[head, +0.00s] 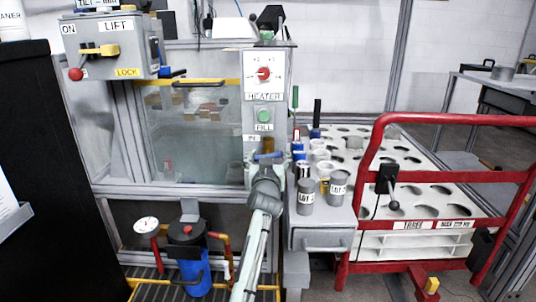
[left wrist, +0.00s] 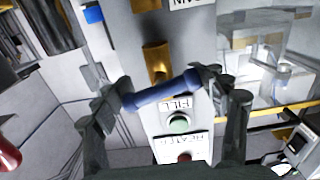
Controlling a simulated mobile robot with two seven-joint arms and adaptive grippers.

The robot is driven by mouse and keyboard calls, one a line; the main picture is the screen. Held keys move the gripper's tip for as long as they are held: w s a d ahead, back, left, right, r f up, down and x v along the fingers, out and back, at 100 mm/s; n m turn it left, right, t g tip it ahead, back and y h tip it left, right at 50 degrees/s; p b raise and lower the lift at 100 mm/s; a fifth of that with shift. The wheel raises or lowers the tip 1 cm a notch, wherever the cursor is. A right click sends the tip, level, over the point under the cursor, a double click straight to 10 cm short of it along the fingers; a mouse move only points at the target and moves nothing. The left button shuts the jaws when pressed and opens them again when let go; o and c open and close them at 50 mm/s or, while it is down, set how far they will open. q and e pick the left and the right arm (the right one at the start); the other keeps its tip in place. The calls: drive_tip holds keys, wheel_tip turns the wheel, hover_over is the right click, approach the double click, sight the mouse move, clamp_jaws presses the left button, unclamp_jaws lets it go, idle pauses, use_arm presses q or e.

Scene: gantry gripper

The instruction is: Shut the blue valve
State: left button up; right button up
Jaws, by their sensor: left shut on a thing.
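The blue valve (head: 268,155) is on the grey panel, below the green FILL button (head: 264,116). In the left wrist view its blue handle (left wrist: 162,94) lies crosswise, slightly tilted, in front of a brass fitting (left wrist: 157,62). My left gripper (head: 267,162) is at the handle, with its arm reaching up from the bottom. In the left wrist view the fingers of the left gripper (left wrist: 168,88) are shut on the handle, one at each end. The gripper hides part of the valve body in the head view. My right gripper is not in view.
A red HEATER knob (head: 263,74) is above the button. A glass-fronted tank (head: 195,130) stands left of the panel. Several labelled cups, including a grey one (head: 306,196), stand close on the right, beside a red-railed cart (head: 445,176). A blue canister (head: 190,270) is below left.

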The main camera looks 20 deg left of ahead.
sight(269, 118)
use_arm(q)
drive_tip(key=shift+r+m, duration=0.15)
drive_tip(key=shift+m, duration=0.95)
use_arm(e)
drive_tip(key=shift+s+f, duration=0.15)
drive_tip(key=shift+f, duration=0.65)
use_arm(q)
drive_tip(key=o, duration=1)
drive_tip(key=shift+c, duration=0.2)
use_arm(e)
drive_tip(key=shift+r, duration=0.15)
use_arm(q)
wheel_tip(269, 118, up, 10)
drive_tip(key=shift+f, duration=0.1)
